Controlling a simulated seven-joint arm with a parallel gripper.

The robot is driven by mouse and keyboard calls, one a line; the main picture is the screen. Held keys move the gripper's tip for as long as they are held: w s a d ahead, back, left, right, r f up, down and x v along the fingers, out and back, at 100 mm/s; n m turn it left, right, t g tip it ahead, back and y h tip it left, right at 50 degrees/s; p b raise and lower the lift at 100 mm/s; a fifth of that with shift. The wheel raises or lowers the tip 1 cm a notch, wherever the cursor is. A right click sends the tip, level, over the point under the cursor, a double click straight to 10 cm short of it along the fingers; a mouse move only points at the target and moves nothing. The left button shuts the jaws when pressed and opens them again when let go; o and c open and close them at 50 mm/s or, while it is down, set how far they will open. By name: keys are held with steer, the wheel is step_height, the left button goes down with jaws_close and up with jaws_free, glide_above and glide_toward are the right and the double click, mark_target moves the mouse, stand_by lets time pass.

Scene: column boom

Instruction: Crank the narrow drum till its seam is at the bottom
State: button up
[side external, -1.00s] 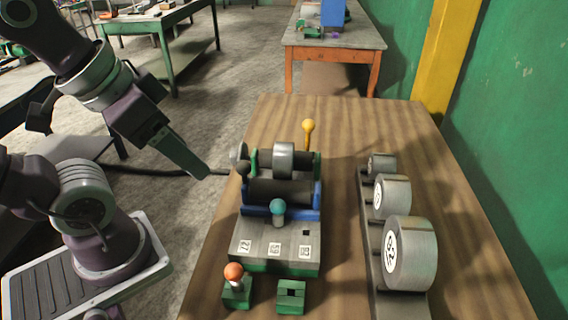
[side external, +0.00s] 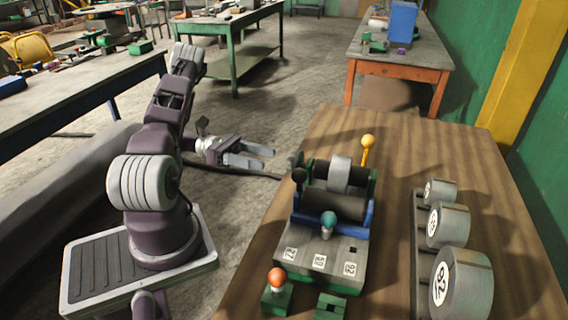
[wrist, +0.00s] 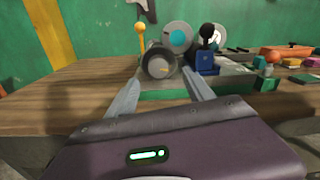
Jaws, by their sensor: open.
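The narrow grey drum (side external: 340,174) rests across dark rollers (side external: 333,205) in the bench machine (side external: 325,250). What looks like its round end face shows in the wrist view (wrist: 181,36); I cannot make out a seam. At the machine's left side is a dark crank knob (side external: 298,175). In the wrist view a grey disc (wrist: 158,62) with a small orange mark faces me. My gripper (side external: 266,157) is open and empty, left of the machine and apart from it. In the wrist view its fingers (wrist: 160,78) spread either side of the disc's lower part.
A yellow-knobbed lever (side external: 368,142) stands at the machine's back right, a teal knob (side external: 328,220) at its front. An orange-knobbed block (side external: 277,282) sits in front. Several grey drums stand on a rack (side external: 421,260) to the right.

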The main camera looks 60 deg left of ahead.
steer(key=x, duration=0.6)
steer(key=shift+w+d+f, duration=0.2)
steer(key=shift+w, duration=0.1)
steer(key=shift+c, duration=0.4)
jaws_close()
